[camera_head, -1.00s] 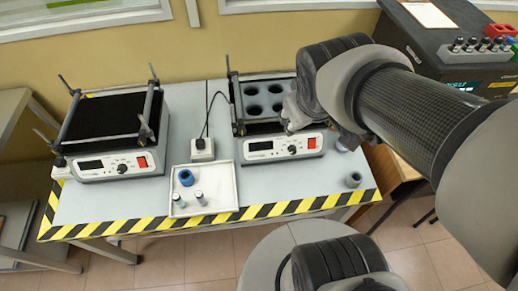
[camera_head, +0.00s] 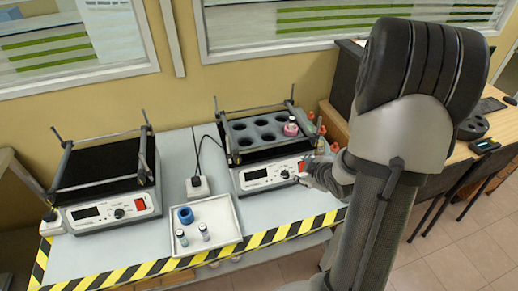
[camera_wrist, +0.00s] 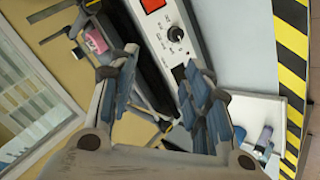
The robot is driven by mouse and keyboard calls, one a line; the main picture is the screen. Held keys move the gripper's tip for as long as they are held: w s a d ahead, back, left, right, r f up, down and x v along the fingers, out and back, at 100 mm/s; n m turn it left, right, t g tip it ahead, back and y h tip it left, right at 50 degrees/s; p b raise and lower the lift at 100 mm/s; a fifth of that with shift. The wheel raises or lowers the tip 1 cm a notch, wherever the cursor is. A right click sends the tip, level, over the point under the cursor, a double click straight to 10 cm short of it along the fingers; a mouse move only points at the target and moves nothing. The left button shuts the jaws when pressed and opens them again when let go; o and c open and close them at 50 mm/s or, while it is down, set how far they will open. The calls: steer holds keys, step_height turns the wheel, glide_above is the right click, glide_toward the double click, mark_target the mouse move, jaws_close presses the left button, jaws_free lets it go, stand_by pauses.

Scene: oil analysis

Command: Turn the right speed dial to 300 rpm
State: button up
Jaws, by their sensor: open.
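The right shaker (camera_head: 262,176) has a white front panel with a display (camera_head: 256,174), a black speed dial (camera_head: 285,173) and a red switch (camera_head: 301,166). The dial also shows in the wrist view (camera_wrist: 176,34), beside the red switch; its exact setting and the display digits are too small to read. My gripper (camera_wrist: 160,78) is open and empty. Its two fingers point toward the panel, with the dial just beyond the fingertips, apart from them. In the head view my gripper (camera_head: 316,176) is close to the right end of the panel, partly hidden by my arm.
The left shaker (camera_head: 112,209) stands at the left. A white plug block (camera_head: 197,187) stands between the shakers. A pink-labelled bottle (camera_head: 290,127) sits in the right shaker's rack. Orange-capped bottles stand behind my gripper.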

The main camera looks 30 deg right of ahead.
step_height(320, 180, down, 7)
steer(key=s+t+y+b, duration=0.1)
steer(key=s+t, duration=0.1)
steer(key=s, duration=0.1)
steer(key=t+b, duration=0.1)
steer(key=t, duration=0.3)
glide_toward(287, 177)
steer(key=b+x, duration=0.4)
steer(key=x, duration=0.4)
steer(key=shift+w+a, duration=0.1)
steer(key=shift+r, duration=0.1)
steer(key=shift+c, duration=0.3)
jaws_close()
